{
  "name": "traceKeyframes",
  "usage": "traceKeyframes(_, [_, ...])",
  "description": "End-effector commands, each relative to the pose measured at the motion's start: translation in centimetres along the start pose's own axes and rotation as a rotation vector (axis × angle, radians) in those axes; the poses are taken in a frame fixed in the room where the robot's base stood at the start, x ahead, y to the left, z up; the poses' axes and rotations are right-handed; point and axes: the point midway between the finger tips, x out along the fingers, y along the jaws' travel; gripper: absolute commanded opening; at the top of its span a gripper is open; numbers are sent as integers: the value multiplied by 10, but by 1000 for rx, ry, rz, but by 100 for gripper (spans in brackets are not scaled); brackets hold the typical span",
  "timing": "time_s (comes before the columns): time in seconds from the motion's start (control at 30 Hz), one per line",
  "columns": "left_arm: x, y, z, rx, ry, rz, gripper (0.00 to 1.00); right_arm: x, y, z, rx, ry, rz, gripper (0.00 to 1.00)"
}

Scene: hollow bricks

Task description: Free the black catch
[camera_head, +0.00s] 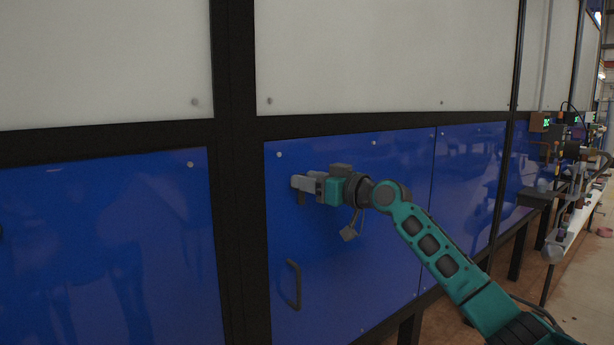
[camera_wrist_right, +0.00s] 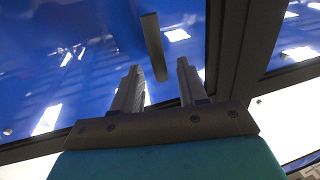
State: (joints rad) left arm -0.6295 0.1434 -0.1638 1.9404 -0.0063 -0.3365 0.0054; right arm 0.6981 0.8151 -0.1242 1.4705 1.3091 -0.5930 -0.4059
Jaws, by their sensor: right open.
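My right gripper (camera_head: 300,184) reaches in from the right, close to the panel. Its grey fingers (camera_wrist_right: 159,66) are apart with nothing clamped; contact with the bar cannot be told. My left gripper is not in view.
A dark upright frame post (camera_head: 236,220) stands left of the door. White panels (camera_head: 390,60) lie above. A cluttered bench (camera_head: 575,225) is at the far right.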

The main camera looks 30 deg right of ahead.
Motion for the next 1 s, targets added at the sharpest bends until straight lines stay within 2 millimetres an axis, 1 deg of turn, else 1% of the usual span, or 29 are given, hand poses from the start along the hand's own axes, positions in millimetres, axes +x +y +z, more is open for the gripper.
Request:
traceKeyframes(0.13, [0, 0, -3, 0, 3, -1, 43, 8, 0, -1, -1, 1, 0, 42])
traceKeyframes(0.4, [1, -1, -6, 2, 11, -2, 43, 9, 0, 0, -2, 0, 0, 42])
traceKeyframes(0.47, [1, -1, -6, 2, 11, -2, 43, 9, 0, 0, -2, 0, 0, 37])
traceKeyframes(0.83, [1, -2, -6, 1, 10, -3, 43, 9, 0, 0, -2, 0, 0, 2])
traceKeyframes(0.87, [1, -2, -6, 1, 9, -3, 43, 9, 0, 0, -2, 0, 0, 0])
traceKeyframes(1.0, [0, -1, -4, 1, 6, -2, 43, 9, 0, 0, -2, 0, 0, 0])
